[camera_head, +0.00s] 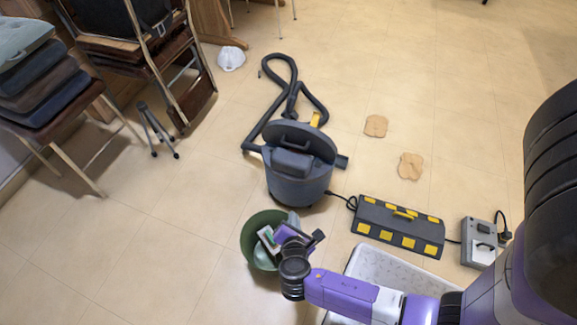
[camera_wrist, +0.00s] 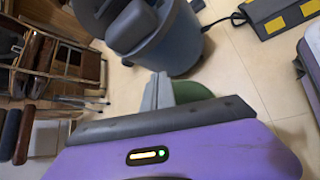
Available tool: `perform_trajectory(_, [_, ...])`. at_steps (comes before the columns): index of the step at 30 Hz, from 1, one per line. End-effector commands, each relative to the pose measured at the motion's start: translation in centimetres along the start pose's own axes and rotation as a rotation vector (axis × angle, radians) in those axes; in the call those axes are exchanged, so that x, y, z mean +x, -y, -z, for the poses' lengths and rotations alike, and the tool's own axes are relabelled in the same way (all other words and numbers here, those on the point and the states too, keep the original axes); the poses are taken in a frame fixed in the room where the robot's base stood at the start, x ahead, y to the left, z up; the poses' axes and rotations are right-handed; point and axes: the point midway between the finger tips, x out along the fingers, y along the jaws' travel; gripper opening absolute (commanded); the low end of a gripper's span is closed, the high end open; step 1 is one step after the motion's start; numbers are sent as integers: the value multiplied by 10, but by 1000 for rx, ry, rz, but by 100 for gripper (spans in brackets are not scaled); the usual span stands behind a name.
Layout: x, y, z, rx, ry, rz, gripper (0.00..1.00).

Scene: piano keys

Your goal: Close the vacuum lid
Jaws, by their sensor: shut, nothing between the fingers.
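The vacuum (camera_head: 297,188) is a round dark grey canister standing on the tiled floor in the middle of the head view. Its dark lid (camera_head: 312,139) shows as a tilted disc at the top, apparently raised; the exact angle is hard to tell. The canister also shows at the top of the wrist view (camera_wrist: 178,45), with the lid cut off by the frame edge. My gripper (camera_head: 293,217) is in front of the vacuum and below its top, apart from the lid. In the wrist view its light grey fingers (camera_wrist: 160,80) are together and empty, pointing toward the canister.
A green bucket (camera_head: 250,229) stands under my gripper. The black hose (camera_head: 267,123) lies behind the vacuum.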

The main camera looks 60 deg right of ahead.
Motion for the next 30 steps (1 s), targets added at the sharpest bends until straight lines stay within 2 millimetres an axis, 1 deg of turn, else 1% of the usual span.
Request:
perform_trajectory(1, [28,-9,11,-79,91,8,0])
perform_trajectory(3, [46,-26,5,-190,221,32,0])
perform_trajectory(4, [52,-33,2,-232,274,43,0])
perform_trajectory(6, [60,-52,-6,-314,388,72,0])
perform_trajectory(8, [63,-66,-12,-368,473,96,0])
perform_trajectory(9, [64,-74,-16,-397,521,111,0])
perform_trajectory(13, [61,-94,-26,-455,630,149,0])
perform_trajectory(17, [60,-101,-33,-476,671,167,0])
perform_trajectory(20, [67,-101,-39,-478,675,170,0])
perform_trajectory(23, [79,-100,-48,-476,676,171,0])
perform_trajectory(30, [116,-100,-78,-474,674,170,0])
